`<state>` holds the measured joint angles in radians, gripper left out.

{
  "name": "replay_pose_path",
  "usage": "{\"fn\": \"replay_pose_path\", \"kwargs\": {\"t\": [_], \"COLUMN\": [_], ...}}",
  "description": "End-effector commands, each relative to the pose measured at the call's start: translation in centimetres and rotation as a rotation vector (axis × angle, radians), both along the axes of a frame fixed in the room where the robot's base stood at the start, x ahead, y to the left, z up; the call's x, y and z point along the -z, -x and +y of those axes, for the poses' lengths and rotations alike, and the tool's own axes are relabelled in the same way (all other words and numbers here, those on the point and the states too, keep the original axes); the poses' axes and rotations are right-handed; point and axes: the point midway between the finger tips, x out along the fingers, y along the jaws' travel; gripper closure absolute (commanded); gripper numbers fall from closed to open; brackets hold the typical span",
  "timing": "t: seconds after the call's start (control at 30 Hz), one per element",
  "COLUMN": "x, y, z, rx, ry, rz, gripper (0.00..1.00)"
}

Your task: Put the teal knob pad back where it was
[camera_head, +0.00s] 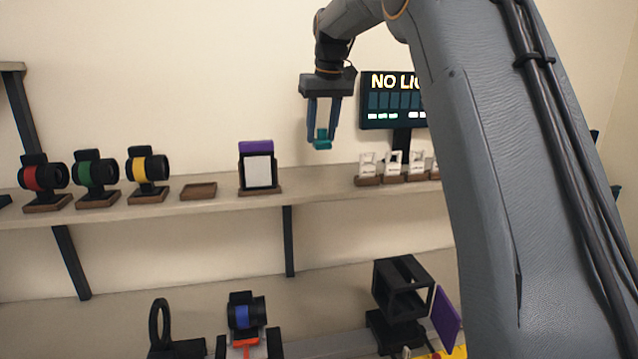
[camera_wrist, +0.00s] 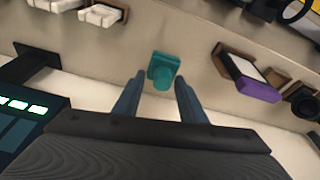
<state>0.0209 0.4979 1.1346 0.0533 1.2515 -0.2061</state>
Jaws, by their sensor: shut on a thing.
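The teal knob pad (camera_head: 322,139) is held between the fingertips of my gripper (camera_head: 322,130), in the air in front of the wall and above the shelf. In the wrist view the teal knob pad (camera_wrist: 162,71) shows at the tips of my gripper's two fingers (camera_wrist: 160,90), with a rounded knob on a squarish base. The fingers are shut on it. Below it in the head view is a bare stretch of shelf between the purple-topped white panel and the small white pieces on wooden bases.
The shelf (camera_head: 330,183) holds red, green and yellow ringed lenses (camera_head: 95,173), an empty brown tray (camera_head: 198,191), a white panel with purple top (camera_head: 258,168) and several white pieces (camera_head: 393,160). A display (camera_head: 385,98) stands behind. A blue-ringed lens (camera_head: 242,315) and black frame (camera_head: 402,285) are below.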

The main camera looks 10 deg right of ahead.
Motion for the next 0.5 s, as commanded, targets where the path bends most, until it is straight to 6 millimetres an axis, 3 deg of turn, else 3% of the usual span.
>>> {"fn": "replay_pose_path", "kwargs": {"t": [0.3,0.5], "x": [0.1,1.3], "y": [0.0,0.1], "z": [-0.1,-0.1], "rx": [0.313,0.385], "ry": [0.002,0.003], "rz": [0.0,0.002], "gripper": [0.83,0.83]}}
